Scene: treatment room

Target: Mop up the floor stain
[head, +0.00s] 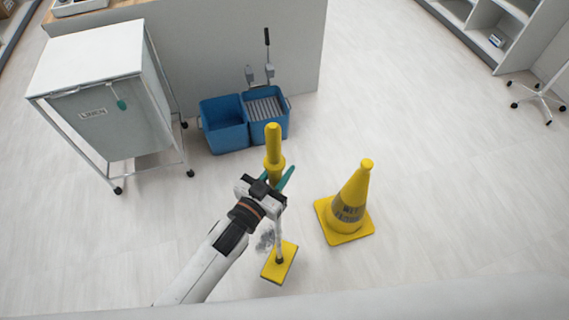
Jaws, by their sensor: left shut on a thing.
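My left gripper (272,186) is shut on the mop (274,143), around its upright shaft just below the thick yellow grip. The mop's flat yellow head (279,263) is low at the floor, below my gripper in the picture; I cannot tell whether it touches. The grey floor stain (265,241) shows just left of the mop head and shaft, partly hidden by my left gripper and arm. My right gripper is not in view.
A yellow wet-floor cone (350,203) stands close to the right of the mop. A blue two-part mop bucket (224,126) with a wringer stands behind. A white linen cart (100,90) is at the left. Shelves (500,30) and a wheeled stand (540,97) are far right. Floor right of the cone is clear.

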